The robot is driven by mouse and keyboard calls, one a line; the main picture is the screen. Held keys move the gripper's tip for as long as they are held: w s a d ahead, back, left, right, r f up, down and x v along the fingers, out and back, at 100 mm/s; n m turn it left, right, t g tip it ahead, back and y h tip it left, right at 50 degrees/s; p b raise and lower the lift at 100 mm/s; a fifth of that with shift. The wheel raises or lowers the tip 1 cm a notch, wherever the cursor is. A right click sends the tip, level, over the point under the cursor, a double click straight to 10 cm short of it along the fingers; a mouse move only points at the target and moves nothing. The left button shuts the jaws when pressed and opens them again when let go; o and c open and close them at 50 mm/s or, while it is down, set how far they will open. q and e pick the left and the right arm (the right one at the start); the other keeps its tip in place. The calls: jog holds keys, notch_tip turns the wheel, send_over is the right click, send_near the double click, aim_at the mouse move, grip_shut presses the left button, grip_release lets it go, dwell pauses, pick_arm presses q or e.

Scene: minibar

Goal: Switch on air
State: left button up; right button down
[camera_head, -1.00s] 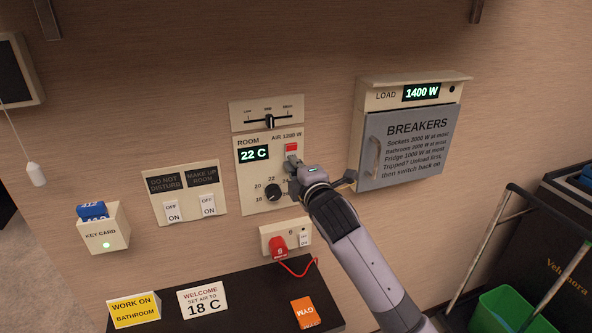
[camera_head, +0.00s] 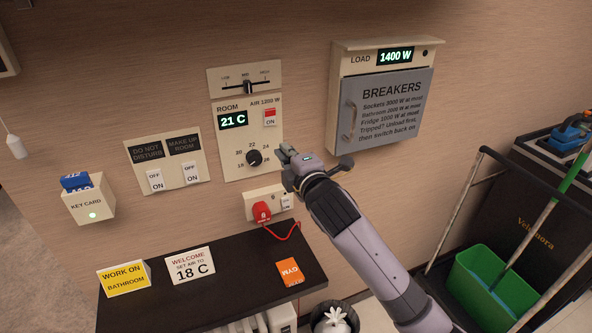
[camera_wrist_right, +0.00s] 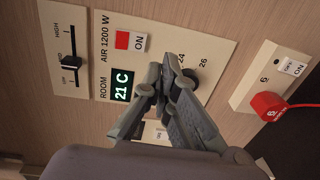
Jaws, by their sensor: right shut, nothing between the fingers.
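The air switch (camera_head: 270,117) is on the room panel (camera_head: 234,167), under the label AIR 1200 W. It has a red upper part and a white lower part marked ON, and it also shows in the right wrist view (camera_wrist_right: 131,41). The room display (camera_head: 233,120) reads 21 C. The black dial (camera_head: 254,157) sits below it. My right gripper (camera_head: 284,149) is shut and empty, just right of the dial and below the switch, apart from the switch. In the wrist view its fingers (camera_wrist_right: 163,76) partly cover the dial. My left gripper is not in view.
The breaker box (camera_head: 385,110), with a load display (camera_head: 395,56) reading 1400 W, is to the right. A red plug (camera_head: 262,212) and its socket are below. Two more switches and a key card holder (camera_head: 89,204) are left. A cart with a green bucket (camera_head: 490,285) stands right.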

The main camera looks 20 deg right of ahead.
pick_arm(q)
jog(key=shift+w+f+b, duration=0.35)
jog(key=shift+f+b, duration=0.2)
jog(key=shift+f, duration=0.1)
pick_arm(e)
jog(key=s, duration=0.5)
jog(key=shift+s+d, duration=0.1)
jog(key=shift+s, duration=0.3)
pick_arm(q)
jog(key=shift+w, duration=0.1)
pick_arm(e)
jog(key=shift+f, duration=0.1)
